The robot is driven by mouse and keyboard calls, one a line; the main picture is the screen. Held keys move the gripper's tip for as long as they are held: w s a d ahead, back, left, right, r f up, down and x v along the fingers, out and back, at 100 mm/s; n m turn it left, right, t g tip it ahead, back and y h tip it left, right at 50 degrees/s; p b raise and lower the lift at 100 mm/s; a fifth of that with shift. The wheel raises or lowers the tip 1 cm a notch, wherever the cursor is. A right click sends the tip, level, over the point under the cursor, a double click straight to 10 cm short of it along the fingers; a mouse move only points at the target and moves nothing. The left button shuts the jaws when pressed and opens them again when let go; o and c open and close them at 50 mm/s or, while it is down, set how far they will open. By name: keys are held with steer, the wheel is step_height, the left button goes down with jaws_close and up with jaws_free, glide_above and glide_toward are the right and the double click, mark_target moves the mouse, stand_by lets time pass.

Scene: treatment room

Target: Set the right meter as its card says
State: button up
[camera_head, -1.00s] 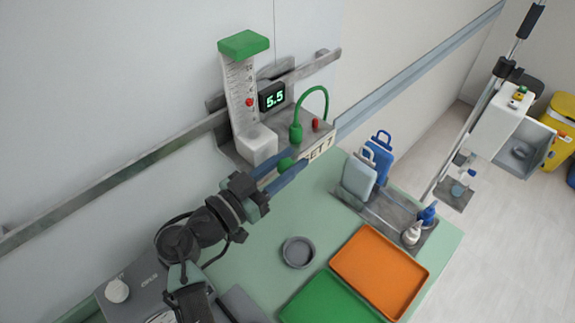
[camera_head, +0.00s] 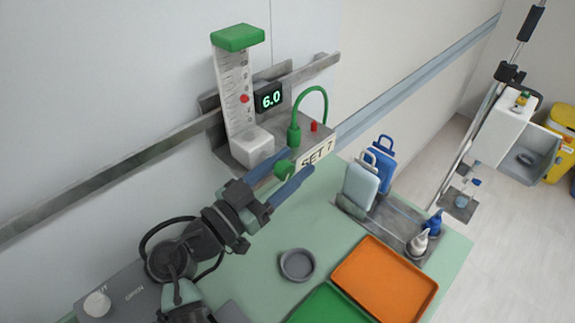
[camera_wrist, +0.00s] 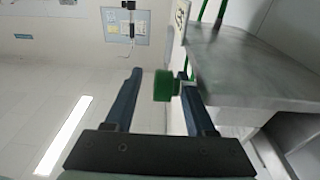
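The meter (camera_head: 233,87) hangs on the wall rail: a clear scaled tube with a green cap and a red float (camera_head: 244,99). Its display (camera_head: 269,97) reads 6.0. The card (camera_head: 317,156) on the front of its base reads SET 7. Its green knob (camera_head: 284,170) sticks out of the base front and also shows in the wrist view (camera_wrist: 162,86). My gripper (camera_head: 299,161) is open, its blue fingers on either side of the knob. In the wrist view, a gap shows between the knob and the left finger; contact with the right finger is unclear. No second meter is in view.
A green hose (camera_head: 311,92) arches over the meter base, beside a small red part (camera_head: 313,127). On the green table stand a grey dish (camera_head: 297,265), an orange tray (camera_head: 385,278), a green tray (camera_head: 330,306) and a rack (camera_head: 390,217) with bottles.

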mark_target(278, 177)
steer(key=shift+s+a+f, duration=0.15)
steer(key=shift+s+a, duration=0.1)
steer(key=shift+a, duration=0.2)
steer(key=b+v, duration=0.2)
steer(key=v, duration=0.3)
steer(key=shift+s+a, duration=0.1)
steer(key=shift+s, duration=0.1)
steer(key=shift+s+a+b, duration=0.35)
steer(key=shift+s, duration=0.1)
